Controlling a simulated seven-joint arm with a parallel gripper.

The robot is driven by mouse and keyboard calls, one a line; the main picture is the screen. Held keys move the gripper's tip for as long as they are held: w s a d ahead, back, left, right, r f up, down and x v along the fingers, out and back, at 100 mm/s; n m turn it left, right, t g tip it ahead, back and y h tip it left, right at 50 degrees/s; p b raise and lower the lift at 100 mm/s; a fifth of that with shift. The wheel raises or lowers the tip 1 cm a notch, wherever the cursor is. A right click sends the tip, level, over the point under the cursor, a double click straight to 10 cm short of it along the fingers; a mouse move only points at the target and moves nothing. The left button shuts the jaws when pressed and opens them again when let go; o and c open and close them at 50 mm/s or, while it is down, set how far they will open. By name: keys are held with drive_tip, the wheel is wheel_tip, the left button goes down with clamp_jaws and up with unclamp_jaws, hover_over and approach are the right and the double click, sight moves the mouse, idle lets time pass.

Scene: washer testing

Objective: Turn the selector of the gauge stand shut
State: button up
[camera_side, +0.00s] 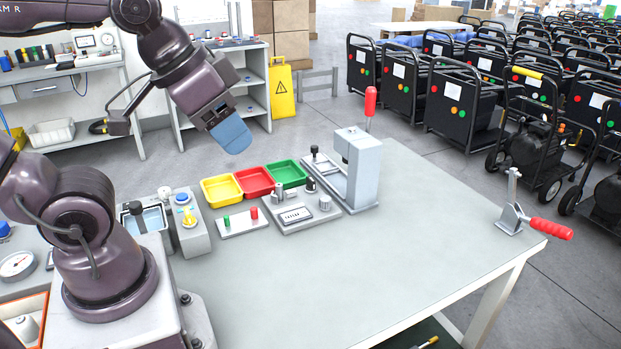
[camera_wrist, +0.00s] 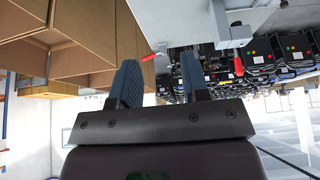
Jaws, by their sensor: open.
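My gripper (camera_side: 235,141) hangs high above the back of the bench, away from both. In the wrist view my gripper (camera_wrist: 160,75) has its two blue fingers apart with nothing between them.
Yellow (camera_side: 221,188), red (camera_side: 255,181) and green (camera_side: 287,173) trays line the bench's back. A grey press (camera_side: 363,172) with a red lever stands right of them. A red-handled clamp (camera_side: 550,228) sits at the right corner. The bench's front middle is clear.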

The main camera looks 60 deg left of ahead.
wheel_tip(320, 180, down, 2)
drive_tip(key=w+a+n+g, duration=0.1)
drive_tip(key=w+a+g, duration=0.1)
drive_tip(key=n+g, duration=0.4)
drive_tip(key=n, duration=1.3)
hover_over(311, 178)
wheel_tip(311, 178, down, 18)
wheel_tip(311, 178, down, 12)
drive_tip(key=shift+r, duration=0.1)
drive_tip(key=shift+c, duration=0.4)
clamp_jaws()
